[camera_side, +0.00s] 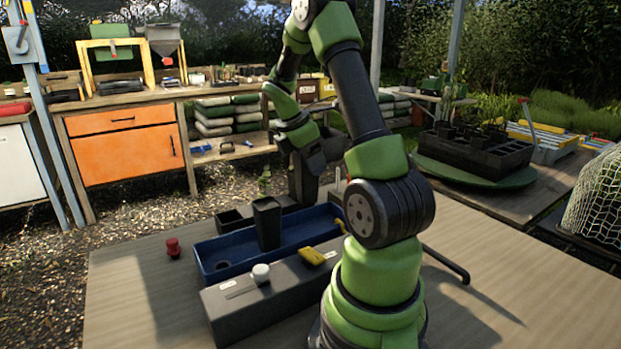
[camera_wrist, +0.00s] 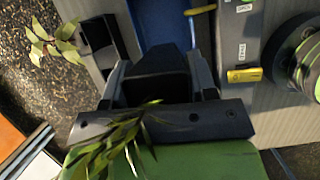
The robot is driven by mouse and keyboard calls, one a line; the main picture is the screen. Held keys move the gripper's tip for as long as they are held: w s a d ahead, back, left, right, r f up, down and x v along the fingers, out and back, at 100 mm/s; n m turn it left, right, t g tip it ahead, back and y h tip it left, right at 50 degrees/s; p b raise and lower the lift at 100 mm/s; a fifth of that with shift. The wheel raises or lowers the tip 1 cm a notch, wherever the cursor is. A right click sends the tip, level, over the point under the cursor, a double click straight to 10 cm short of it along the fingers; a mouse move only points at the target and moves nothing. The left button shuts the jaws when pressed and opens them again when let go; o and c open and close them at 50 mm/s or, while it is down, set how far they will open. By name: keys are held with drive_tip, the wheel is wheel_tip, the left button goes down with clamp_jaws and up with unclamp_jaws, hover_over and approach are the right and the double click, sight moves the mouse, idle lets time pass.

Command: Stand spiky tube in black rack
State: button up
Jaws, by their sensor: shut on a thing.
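My gripper (camera_side: 304,178) hangs over the far part of the bench; in the wrist view its jaws (camera_wrist: 158,72) are shut on a dark tube (camera_wrist: 152,90), the spiky tube. Narrow spiky leaves (camera_wrist: 122,132) cross the gripper bar close to the wrist camera; where their stem joins the tube is hidden. The black rack (camera_side: 231,220) stands behind the blue tray, partly hidden; a dark slotted piece of it (camera_wrist: 98,40) shows left of the jaws. I cannot tell whether the held tube touches the rack. Another black tube (camera_side: 267,225) stands upright in the blue tray.
The blue tray (camera_side: 222,268) lies lengthwise in front of the rack. A grey box (camera_side: 250,305) with a white knob (camera_side: 261,273) and a yellow piece (camera_side: 312,256) is nearest. A red knob (camera_side: 172,247) stands at left. Broad leaves (camera_wrist: 55,42) show beyond the rack.

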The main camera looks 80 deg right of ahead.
drive_tip(key=m, duration=0.1)
drive_tip(key=w+m+y, duration=0.1)
drive_tip(key=m, duration=0.1)
drive_tip(key=shift+w+d+m+g, duration=0.15)
drive_tip(key=shift+d+m+g, duration=0.15)
drive_tip(key=shift+m, duration=0.1)
drive_tip(key=w+d+f+n+t, duration=0.1)
drive_tip(key=w+d+n+t, duration=0.1)
drive_tip(key=w+n, duration=0.2)
drive_tip(key=w+d+f+n+t, duration=0.1)
drive_tip(key=w+n, duration=0.3)
drive_tip(key=n, duration=0.7)
drive_tip(key=w+d+f+n+t+h, duration=0.1)
drive_tip(key=w+d+n+t, duration=0.1)
drive_tip(key=w+n+t, duration=0.2)
drive_tip(key=n, duration=0.3)
drive_tip(key=shift+d+n, duration=0.3)
drive_tip(key=shift+w+f, duration=0.1)
drive_tip(key=shift+f, duration=0.1)
wheel_tip(320, 180, down, 7)
